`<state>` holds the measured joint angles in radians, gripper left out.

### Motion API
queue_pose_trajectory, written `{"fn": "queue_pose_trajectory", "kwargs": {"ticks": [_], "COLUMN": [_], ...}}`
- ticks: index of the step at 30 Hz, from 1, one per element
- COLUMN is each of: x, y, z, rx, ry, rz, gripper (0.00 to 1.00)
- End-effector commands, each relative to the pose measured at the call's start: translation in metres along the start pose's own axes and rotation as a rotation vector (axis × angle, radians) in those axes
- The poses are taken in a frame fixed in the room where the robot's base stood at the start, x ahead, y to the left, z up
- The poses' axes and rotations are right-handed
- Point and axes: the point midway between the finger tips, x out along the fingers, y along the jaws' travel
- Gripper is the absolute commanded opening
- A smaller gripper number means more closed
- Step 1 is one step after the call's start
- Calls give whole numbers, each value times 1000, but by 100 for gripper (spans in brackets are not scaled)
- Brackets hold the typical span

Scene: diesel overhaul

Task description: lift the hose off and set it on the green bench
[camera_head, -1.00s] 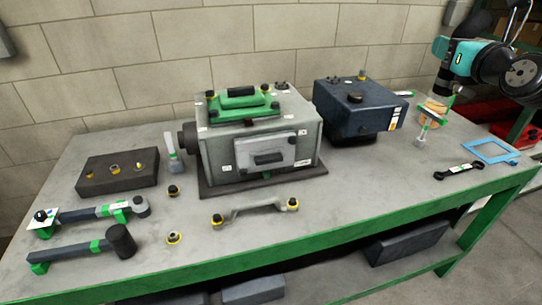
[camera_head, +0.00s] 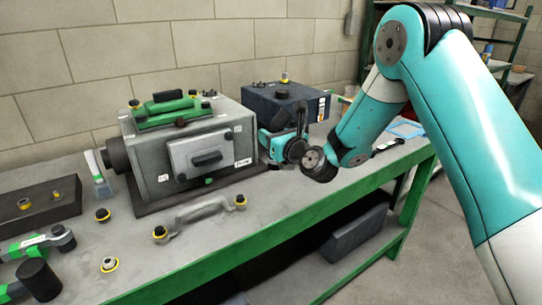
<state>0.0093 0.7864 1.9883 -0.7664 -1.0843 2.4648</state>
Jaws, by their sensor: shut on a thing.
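My gripper (camera_head: 272,158) is at the right end of the grey engine block (camera_head: 190,150), in the gap before the dark blue box (camera_head: 288,105).
A grey bracket-like pipe (camera_head: 200,212) with yellow-ringed ends lies in front of the engine. Several yellow-ringed fittings, a dark block (camera_head: 40,203) and a dark-headed mallet (camera_head: 35,280) are at left. Bare bench top shows along the front.

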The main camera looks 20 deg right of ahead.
Motion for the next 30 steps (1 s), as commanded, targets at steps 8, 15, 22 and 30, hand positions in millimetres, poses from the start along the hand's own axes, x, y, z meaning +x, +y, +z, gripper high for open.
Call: {"fn": "queue_pose_trajectory", "kwargs": {"ticks": [8,15,22,30], "x": [-1,-1,-1,-1], "y": [0,0,-1,-1], "z": [-24,-51,-77,-82], "rx": [2,2,2,2], "ry": [0,0,0,0], "rz": [-10,-9,-9,-9], "gripper": [7,7,7,7]}}
